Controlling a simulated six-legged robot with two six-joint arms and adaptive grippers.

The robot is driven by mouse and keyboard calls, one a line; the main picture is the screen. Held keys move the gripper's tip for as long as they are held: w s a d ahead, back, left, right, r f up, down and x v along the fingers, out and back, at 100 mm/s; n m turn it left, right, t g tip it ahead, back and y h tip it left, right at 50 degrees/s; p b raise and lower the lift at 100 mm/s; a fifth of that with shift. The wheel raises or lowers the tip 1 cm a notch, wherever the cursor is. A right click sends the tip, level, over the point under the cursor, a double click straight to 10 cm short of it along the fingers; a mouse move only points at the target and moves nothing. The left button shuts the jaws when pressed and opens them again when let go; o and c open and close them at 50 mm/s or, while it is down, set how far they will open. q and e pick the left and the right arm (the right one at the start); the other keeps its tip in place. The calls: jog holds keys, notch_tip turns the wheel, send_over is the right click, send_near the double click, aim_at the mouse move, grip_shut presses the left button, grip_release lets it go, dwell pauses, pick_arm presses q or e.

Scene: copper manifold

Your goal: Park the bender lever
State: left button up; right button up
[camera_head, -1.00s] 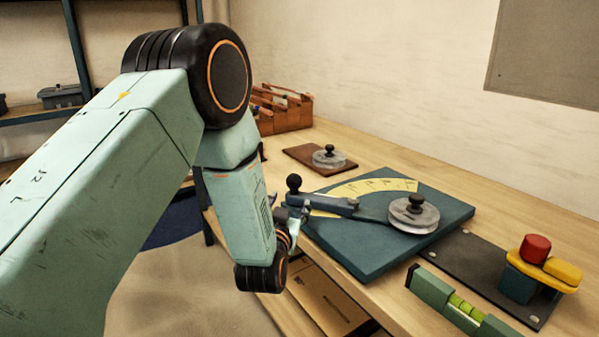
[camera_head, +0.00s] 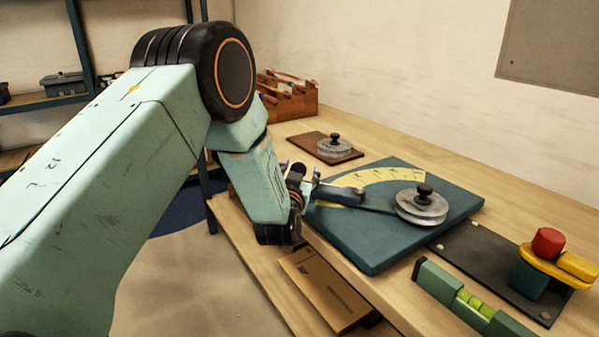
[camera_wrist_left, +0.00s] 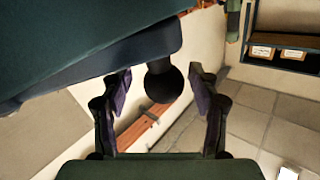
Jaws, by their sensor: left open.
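The bender lever (camera_head: 340,195) is a dark blue-grey arm on the teal bender plate (camera_head: 372,243). It runs left from a grey round die (camera_head: 421,206) with a black knob, and its handle end reaches the plate's left edge. My left gripper (camera_head: 303,178) is at that handle end. In the left wrist view the black ball knob (camera_wrist_left: 163,82) of the lever sits between the spread fingers of my gripper (camera_wrist_left: 161,76), with gaps on both sides. The gripper is open. A yellow marked scale (camera_head: 385,174) lies behind the lever. My right gripper is not in view.
A spare round die (camera_head: 334,146) rests on a brown board behind the plate. A green level (camera_head: 465,300) and a dark plate with red and yellow parts (camera_head: 548,243) are at the right. A wooden tool rack (camera_head: 288,98) stands at the back.

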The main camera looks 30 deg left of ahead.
pick_arm(q)
jog(key=shift+s+a+r, duration=0.1)
jog(key=shift+a, duration=0.15)
jog(key=shift+w+d, duration=0.15)
jog(key=shift+w, duration=0.05)
jog(key=c, duration=0.6)
jog(key=shift+s, duration=0.1)
jog(key=shift+c, duration=1.4)
grip_shut()
